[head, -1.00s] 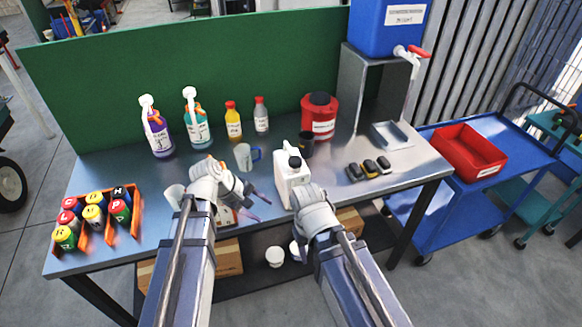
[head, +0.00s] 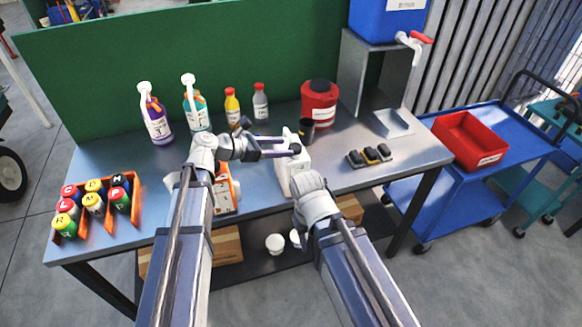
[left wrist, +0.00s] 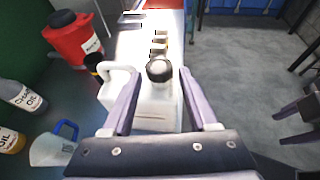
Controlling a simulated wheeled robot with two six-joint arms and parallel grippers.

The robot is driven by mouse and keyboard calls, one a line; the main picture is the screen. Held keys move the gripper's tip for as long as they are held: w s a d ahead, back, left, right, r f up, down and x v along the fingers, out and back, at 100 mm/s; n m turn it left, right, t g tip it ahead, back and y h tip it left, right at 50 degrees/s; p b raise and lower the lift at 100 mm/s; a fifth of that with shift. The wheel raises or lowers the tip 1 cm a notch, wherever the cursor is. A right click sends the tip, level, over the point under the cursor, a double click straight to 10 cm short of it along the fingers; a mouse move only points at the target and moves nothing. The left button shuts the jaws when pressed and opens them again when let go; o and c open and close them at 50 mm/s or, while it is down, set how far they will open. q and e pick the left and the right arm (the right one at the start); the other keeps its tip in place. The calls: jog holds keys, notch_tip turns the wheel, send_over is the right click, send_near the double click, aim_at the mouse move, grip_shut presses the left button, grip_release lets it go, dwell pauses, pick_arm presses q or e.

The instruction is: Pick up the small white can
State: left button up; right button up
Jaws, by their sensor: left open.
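The small white can (head: 297,176) is a white jerrycan with a black cap, upright near the front edge of the bench. My left gripper (head: 279,147) is open at the height of the can's top and points right across it. In the left wrist view the white can (left wrist: 157,105) shows between the two open fingers (left wrist: 158,82), its cap ahead and its handle toward the left finger. I cannot tell whether a finger touches it. My right arm's wrist (head: 317,203) is just in front of the can; its jaws are hidden in the head view.
A dark cup (head: 306,130) and a red container (head: 319,102) stand behind the can. Bottles (head: 232,106) line the back; a clear jug with blue handle (left wrist: 52,147) is nearby. Dark blocks (head: 369,156) lie right. An orange rack (head: 110,222) of spray cans is at left.

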aim_at(291, 148)
pick_arm(q)
jog(key=shift+f+b+x, duration=0.1)
jog(key=shift+b+x, duration=0.45)
jog(key=shift+x, duration=0.9)
jog(key=shift+f+b+x, duration=0.15)
jog(key=shift+b+x, duration=0.4)
jog(key=shift+x, duration=0.9)
jog(key=shift+a, duration=0.15)
grip_shut()
jog(key=shift+r, duration=0.1)
